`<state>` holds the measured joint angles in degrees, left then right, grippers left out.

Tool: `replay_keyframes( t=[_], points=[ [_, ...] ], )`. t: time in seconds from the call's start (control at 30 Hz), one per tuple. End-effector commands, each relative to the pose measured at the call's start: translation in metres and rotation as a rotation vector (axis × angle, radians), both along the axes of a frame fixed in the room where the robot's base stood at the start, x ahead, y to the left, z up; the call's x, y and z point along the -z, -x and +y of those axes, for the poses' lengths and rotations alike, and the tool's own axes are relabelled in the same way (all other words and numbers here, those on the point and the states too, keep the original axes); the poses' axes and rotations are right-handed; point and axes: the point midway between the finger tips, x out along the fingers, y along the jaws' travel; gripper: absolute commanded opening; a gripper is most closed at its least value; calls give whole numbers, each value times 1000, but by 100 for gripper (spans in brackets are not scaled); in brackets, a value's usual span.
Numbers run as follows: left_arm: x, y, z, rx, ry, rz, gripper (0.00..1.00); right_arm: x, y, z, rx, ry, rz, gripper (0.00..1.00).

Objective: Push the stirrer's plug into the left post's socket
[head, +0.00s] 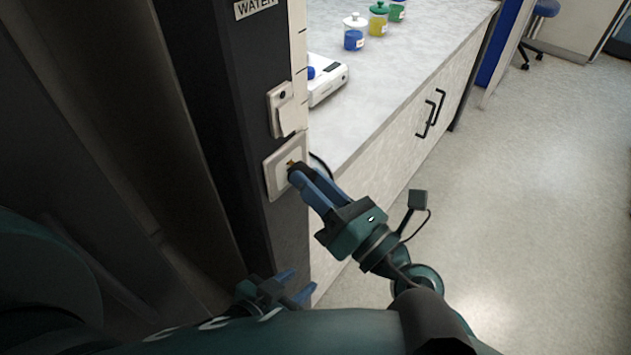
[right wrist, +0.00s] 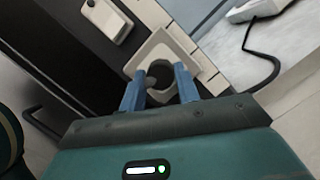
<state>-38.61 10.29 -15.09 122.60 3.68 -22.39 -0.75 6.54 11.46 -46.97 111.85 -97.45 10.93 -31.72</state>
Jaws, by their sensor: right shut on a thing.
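The socket (head: 272,180) is a pale square plate on the dark post (head: 229,110); it also shows in the right wrist view (right wrist: 150,50). My right gripper (head: 299,176) is shut on the black plug (head: 296,167), right at the face of the socket. A small brass-coloured spot shows between plug and plate; I cannot tell whether the pins are inside. In the right wrist view the dark plug (right wrist: 161,92) sits between the two blue fingers, in front of the plate's round recess. My left gripper (head: 296,284) is low by the post, its fingers apart and empty.
A switch-like fitting (head: 284,108) is on the post above the socket. A white device (head: 328,82) stands on the worktop (head: 400,60) beside it, with lidded jars (head: 355,38) behind. A black cord (right wrist: 272,68) hangs in the right wrist view. The floor at right is clear.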

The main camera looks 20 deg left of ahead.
Motion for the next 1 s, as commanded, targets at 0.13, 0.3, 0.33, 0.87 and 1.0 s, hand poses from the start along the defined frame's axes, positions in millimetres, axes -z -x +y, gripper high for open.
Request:
replay_keyframes(
  t=[0.13, 0.3, 0.33, 0.87, 1.0],
  points=[
    [0, 0, 0, -1, 0, 0, 36, 0, 0, 0, 0, 0, 0, 12],
    [-1, 0, 0, -1, 0, 0, 36, -1, 0, 0, 0, 0, 0, 12],
    [-1, 0, 0, -1, 0, 0, 36, -1, 0, 0, 0, 0, 0, 12],
    [-2, 0, 0, -1, 0, 0, 36, -1, -1, 3, 0, -1, -1, 12],
    [-2, 0, 0, -1, 0, 0, 36, -1, -2, 5, 0, -1, -1, 12]
  ],
)
